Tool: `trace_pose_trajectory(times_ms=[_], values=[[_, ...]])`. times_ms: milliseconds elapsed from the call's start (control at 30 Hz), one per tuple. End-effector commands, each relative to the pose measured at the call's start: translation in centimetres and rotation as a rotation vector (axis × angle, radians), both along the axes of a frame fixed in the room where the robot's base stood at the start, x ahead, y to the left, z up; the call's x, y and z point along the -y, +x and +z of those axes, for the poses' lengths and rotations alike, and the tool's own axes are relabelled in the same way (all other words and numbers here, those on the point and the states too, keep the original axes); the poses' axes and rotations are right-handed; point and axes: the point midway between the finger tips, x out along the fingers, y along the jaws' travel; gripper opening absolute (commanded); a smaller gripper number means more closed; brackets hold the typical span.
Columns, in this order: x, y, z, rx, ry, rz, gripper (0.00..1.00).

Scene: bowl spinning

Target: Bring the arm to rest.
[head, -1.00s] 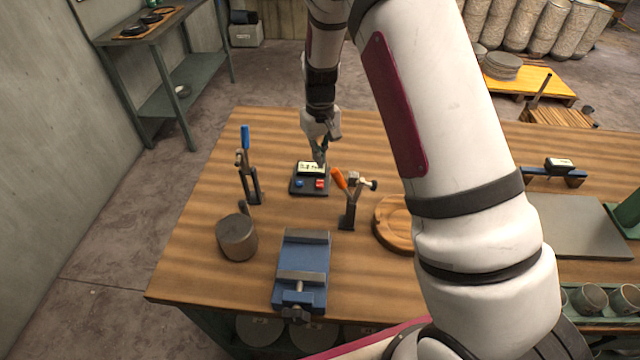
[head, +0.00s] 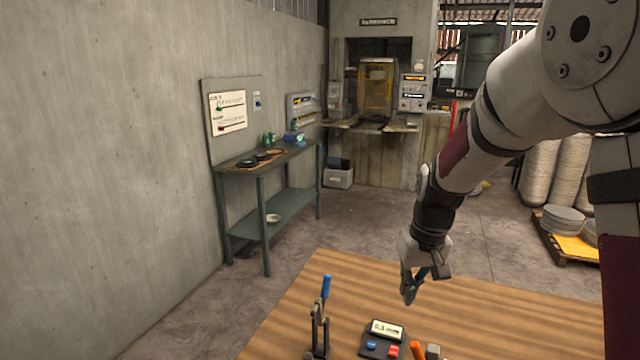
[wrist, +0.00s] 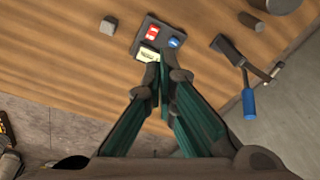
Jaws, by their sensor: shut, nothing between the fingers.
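My gripper (head: 411,290) is shut and empty, pointing down above the far part of the wooden table (head: 300,292) in the head view. In the wrist view my gripper (wrist: 160,70) has its green-padded fingers together, overlapping the near edge of a small dark device. This device (wrist: 158,37) has a pale display, a red button and a blue button; it also shows in the head view (head: 382,338), below the gripper. My arm reaches in from the upper right of the head view, bent at the elbow. The gripper appears to hang clear of the table top.
A toggle clamp with a blue handle (head: 325,288) stands left of the device. An orange handle (head: 418,350) shows at the bottom edge. A green-grey side bench (head: 290,204) stands along the left wall. Open floor lies between bench and table. A pallet with grey discs (head: 562,220) is at right.

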Motion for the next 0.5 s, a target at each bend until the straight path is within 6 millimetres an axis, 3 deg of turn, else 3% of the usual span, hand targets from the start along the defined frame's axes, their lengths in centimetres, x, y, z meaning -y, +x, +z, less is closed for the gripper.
trace_pose_trajectory(times_ms=[33,200,500], values=[[0.0,-1.1,2.0,0.025,0.009,-0.005,0.0],[-0.1,-5.3,7.1,0.086,0.023,-0.02,0.0],[0.0,-13.7,13.3,0.199,0.024,-0.043,0.0]])
